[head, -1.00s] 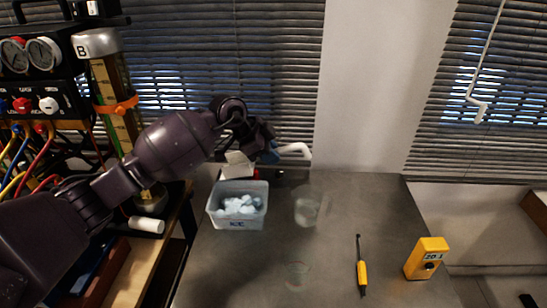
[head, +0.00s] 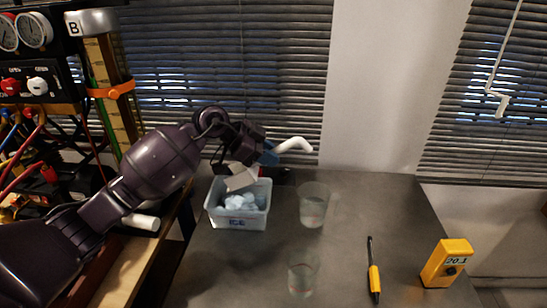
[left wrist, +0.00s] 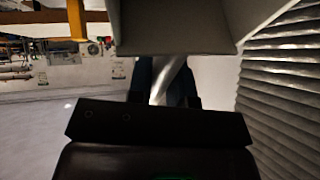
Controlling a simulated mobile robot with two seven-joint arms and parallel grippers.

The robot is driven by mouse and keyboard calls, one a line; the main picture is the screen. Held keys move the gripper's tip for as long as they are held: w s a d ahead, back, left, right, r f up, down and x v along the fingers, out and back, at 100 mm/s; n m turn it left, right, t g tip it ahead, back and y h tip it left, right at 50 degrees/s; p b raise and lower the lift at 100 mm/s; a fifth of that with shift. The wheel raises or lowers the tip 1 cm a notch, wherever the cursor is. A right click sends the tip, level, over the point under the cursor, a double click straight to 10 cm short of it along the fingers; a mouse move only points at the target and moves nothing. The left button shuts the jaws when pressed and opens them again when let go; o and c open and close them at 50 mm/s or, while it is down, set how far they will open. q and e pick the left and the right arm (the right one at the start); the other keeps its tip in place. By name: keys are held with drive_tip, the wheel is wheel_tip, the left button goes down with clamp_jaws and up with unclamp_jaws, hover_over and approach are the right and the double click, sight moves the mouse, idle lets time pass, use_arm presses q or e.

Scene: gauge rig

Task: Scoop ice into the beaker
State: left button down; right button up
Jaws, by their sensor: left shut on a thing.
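My left gripper (head: 268,155) is shut on the scoop, whose white bent handle (head: 294,145) sticks out to the right. The scoop's pale grey pan (head: 241,179) is at the back of the ice tub, overlapping its rim in the head view; I cannot tell if it touches the ice. In the left wrist view the pan (left wrist: 180,35) fills the top, with the handle (left wrist: 168,80) between the fingers. The clear tub (head: 240,222), labelled ICE, holds whitish ice lumps (head: 242,202). A clear beaker (head: 313,207) stands right of it; another clear vessel (head: 302,275) stands nearer. My right gripper is out of view.
A yellow-handled screwdriver-like tool (head: 374,275) and a yellow meter (head: 447,263) are on the right of the grey table (head: 345,220). The gauge rig (head: 40,85) with hoses and a column marked B is at the left. Blinds hang behind.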

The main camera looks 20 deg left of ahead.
sight(256, 175)
use_arm(q)
drive_tip(key=shift+a+f+b, duration=0.15)
drive_tip(key=shift+f+b, duration=0.3)
drive_tip(key=shift+f, duration=0.5)
drive_tip(key=shift+a+f+h+b, duration=0.1)
drive_tip(key=shift+f+h+b, duration=0.25)
drive_tip(key=shift+h+b, duration=0.1)
drive_tip(key=shift+t+h, duration=0.25)
drive_tip(key=shift+t, duration=0.05)
drive_tip(key=shift+s+a+f+p, duration=0.1)
drive_tip(key=shift+f+p, duration=0.05)
drive_tip(key=shift+f, duration=1.1)
drive_tip(key=shift+a+f+p, duration=0.1)
drive_tip(key=shift+f+p, duration=0.05)
drive_tip(key=shift+f, duration=1.05)
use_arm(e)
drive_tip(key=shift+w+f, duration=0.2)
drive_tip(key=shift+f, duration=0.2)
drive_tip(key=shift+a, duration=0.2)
